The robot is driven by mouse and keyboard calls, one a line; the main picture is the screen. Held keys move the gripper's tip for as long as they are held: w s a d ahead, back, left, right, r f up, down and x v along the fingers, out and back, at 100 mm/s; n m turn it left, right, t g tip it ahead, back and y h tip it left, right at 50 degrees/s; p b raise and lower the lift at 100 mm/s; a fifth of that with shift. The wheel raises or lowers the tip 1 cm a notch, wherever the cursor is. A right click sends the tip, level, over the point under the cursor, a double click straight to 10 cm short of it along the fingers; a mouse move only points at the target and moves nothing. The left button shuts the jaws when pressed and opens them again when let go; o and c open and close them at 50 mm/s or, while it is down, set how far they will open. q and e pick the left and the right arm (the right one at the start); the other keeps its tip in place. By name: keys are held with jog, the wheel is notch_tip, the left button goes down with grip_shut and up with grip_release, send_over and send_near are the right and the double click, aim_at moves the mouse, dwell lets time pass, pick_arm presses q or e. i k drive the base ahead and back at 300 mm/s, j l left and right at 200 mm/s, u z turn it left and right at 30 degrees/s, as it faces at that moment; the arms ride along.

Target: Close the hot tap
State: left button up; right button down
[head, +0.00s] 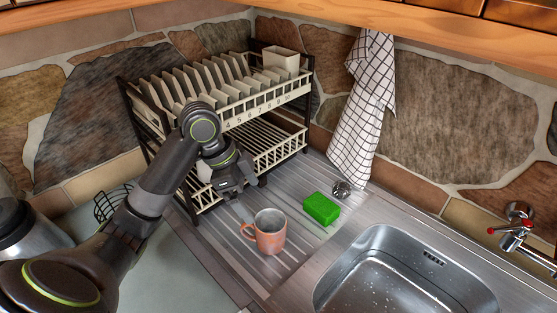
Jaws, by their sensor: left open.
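The tap (512,236) is at the right edge, by the wall above the sink's right side. It is metal with small red marks on its handle parts, and its spout runs out of the picture at the right. I cannot tell from this view whether the hot side is open or shut, and no water stream shows. My left gripper (241,188) is open and empty, in front of the dish rack and far to the left of the tap. My right gripper is not in view.
A dish rack (268,101) with several plates stands behind my left arm. An orange mug (269,237) and a green sponge (321,209) sit on the drainboard left of the sink (330,285). A checked towel (362,110) hangs on the wall. A metal pot (22,232) is at far left.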

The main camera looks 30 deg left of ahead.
aim_at(523, 226)
jog(key=k+l, duration=1.15)
jog(key=k, duration=0.15)
